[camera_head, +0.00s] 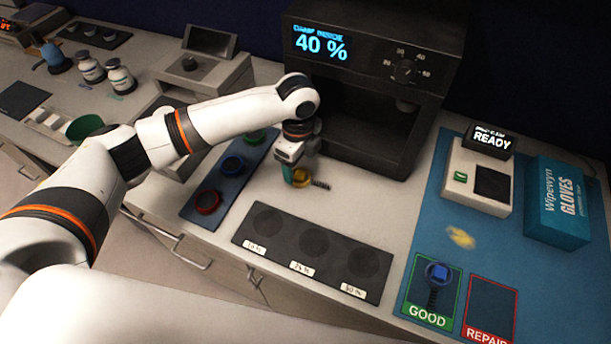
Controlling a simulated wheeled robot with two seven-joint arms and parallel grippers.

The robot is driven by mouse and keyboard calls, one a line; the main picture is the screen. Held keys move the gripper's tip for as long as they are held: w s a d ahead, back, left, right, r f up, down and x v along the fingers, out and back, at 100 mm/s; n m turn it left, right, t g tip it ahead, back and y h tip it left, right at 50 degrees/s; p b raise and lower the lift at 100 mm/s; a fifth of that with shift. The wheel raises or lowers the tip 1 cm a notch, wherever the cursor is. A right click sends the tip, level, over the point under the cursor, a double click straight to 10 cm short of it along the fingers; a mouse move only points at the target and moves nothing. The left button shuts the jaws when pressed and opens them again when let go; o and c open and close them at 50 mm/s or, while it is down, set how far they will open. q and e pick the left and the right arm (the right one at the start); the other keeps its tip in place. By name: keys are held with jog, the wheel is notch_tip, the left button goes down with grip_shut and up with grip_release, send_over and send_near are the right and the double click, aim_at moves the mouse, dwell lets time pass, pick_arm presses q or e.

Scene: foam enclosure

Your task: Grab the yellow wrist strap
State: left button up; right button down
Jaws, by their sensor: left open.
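The yellow wrist strap (301,178) is a small ring with a dark coiled cord to its right. It lies on the light bench top beside the dark strap tray (226,190). My left gripper (293,176) points down right at the strap, its jaws open. The gripper partly covers the strap, so I cannot tell whether a finger touches it or sits inside the ring. My right gripper is not in view.
A dark chamber reading 40 % (375,70) stands close behind the gripper. A black plate with three round wells (285,258) lies in front. On the blue mat (415,215) are a READY tester (480,178), a glove box (558,204) and a blue strap on GOOD (438,273).

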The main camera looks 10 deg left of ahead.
aim_at(299, 175)
pick_arm(q)
jog(key=shift+f, duration=1.95)
jog(key=c, duration=1.1)
jog(key=shift+o, duration=0.2)
jog(key=shift+r, duration=0.1)
